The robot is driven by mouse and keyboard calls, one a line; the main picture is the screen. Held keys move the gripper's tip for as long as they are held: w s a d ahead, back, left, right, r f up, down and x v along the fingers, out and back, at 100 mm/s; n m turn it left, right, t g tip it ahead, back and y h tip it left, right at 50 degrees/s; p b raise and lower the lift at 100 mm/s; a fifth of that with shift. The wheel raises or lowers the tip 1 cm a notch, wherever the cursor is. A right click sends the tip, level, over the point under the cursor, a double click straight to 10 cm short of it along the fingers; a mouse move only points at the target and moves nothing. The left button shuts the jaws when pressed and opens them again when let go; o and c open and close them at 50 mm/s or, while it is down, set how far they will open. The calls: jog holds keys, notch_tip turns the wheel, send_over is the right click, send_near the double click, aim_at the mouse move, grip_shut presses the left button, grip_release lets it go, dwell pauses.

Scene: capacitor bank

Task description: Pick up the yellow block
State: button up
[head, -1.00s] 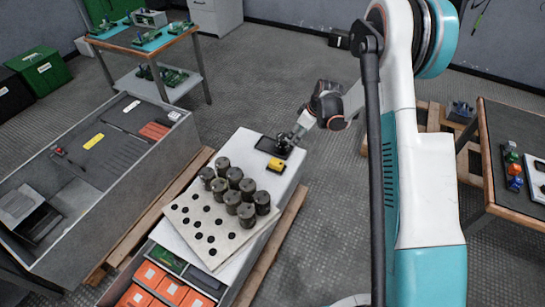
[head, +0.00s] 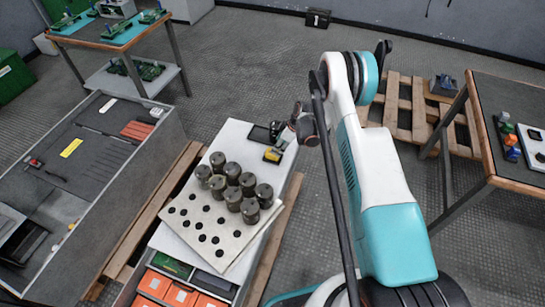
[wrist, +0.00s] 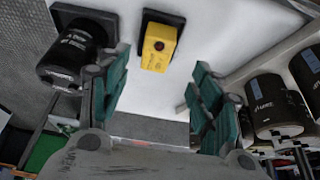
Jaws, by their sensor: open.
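The yellow block (head: 272,156) sits at the far end of the white bench top, beyond the dark capacitors. In the wrist view the block (wrist: 158,46) has a dark round mark on its front and rests against a dark pad, ahead between my fingers. My gripper (head: 287,134) is close to the block at that end. In the wrist view its two teal-padded fingers (wrist: 157,88) are apart, with nothing between the pads. The block appears beyond the fingertips, apart from them.
A black cylinder (wrist: 72,60) stands close left of the block in the wrist view. Several dark capacitors (head: 231,184) stand on a perforated plate (head: 190,242). Open floor lies beyond the bench.

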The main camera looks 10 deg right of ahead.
jog(key=shift+w+b+x, duration=0.15)
jog(key=shift+b+x, duration=0.65)
jog(key=shift+x, duration=0.85)
jog(key=shift+w+b+x, duration=0.15)
jog(key=shift+b+x, duration=0.6)
jog(key=shift+x, duration=0.95)
jog(key=shift+r, duration=0.15)
jog(key=shift+c, duration=0.5)
jog(key=c, duration=1.1)
